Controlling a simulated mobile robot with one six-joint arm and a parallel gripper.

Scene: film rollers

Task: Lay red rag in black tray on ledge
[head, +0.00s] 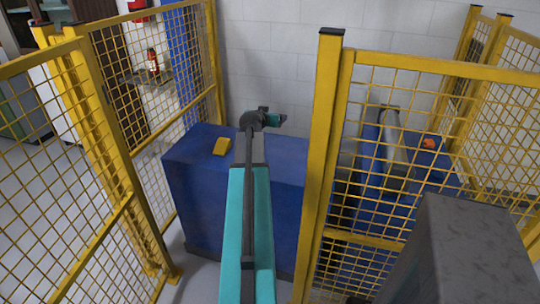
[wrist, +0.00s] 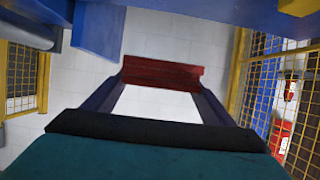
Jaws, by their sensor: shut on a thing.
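The red rag (wrist: 161,74) shows in the wrist view as a dark red strip spanning the gap between my two fingertips. My gripper (wrist: 160,88) is shut on it and holds it in the air. In the head view my gripper (head: 275,119) is at the end of my teal arm, over or beyond the far edge of the blue block; I cannot tell which. The rag is not distinguishable there. I cannot make out the black tray or its ledge in either view.
A yellow object (head: 222,146) lies on the blue block (head: 190,160). Yellow mesh fences (head: 330,150) stand left and right of my arm. Behind the right fence are a grey roller (head: 394,140) and an orange object (head: 428,142). A white wall (head: 270,60) stands behind.

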